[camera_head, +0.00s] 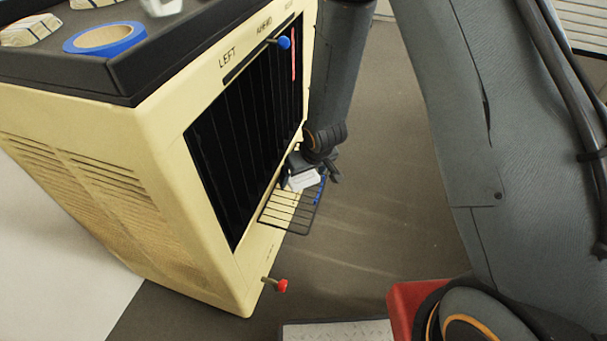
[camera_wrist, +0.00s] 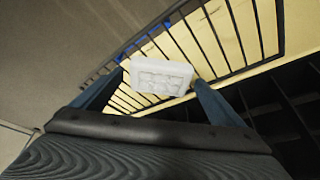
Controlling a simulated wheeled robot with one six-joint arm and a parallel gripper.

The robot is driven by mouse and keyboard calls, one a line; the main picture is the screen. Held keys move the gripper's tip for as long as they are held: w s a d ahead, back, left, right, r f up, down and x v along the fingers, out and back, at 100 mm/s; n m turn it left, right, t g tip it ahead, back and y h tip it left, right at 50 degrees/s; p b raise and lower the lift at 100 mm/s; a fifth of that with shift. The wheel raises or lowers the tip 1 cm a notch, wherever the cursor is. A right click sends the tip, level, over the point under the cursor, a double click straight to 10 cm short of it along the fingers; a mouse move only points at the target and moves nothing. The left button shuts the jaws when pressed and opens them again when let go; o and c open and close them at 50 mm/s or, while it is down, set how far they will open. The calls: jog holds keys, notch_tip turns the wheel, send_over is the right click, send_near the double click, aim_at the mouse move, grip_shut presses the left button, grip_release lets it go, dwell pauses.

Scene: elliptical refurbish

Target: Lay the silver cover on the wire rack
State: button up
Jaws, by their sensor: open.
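The silver cover (camera_head: 303,181) is a small pale block with a raised pattern on its face; it also shows in the wrist view (camera_wrist: 157,77). It is at the wire rack (camera_head: 292,222), a dark barred shelf jutting from the front of the cream cabinet. The rack's bars show behind the cover in the wrist view (camera_wrist: 208,52). My gripper (camera_head: 311,178) is open at the rack, with one finger on each side of the cover (camera_wrist: 157,92). Whether the cover rests fully on the bars, or touches a finger, I cannot tell.
The cream cabinet (camera_head: 165,150) has a dark slatted front opening (camera_head: 235,140), a blue knob (camera_head: 284,43) and a red knob (camera_head: 282,286). Blue tape (camera_head: 104,38) lies on its dark top. A metal plate (camera_head: 335,331) is at the bottom. Grey floor (camera_head: 390,190) right of the rack is clear.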

jog(key=shift+r, duration=0.1)
jog(key=p+v, duration=0.3)
jog(key=v, duration=0.9)
jog(key=s+d+r+m+g+h, duration=0.1)
jog(key=s+d+r+m, duration=0.1)
jog(key=d+r, duration=0.35)
jog(key=s+d+r+m+h, duration=0.1)
jog(key=s+d+r+m, duration=0.15)
jog(key=d, duration=0.65)
jog(key=s+d+r+m+g, duration=0.1)
jog(key=s+d+r, duration=0.2)
jog(key=s, duration=0.4)
jog(key=s+d+r+m+g, duration=0.2)
jog(key=s+d+r, duration=0.2)
jog(key=s, duration=0.3)
jog(key=shift+d+r, duration=0.25)
jog(key=shift+r, duration=0.15)
jog(key=a+r+n+p, duration=0.2)
jog(key=a+r+p, duration=0.2)
jog(key=a+p, duration=0.2)
jog(key=shift+a, duration=0.6)
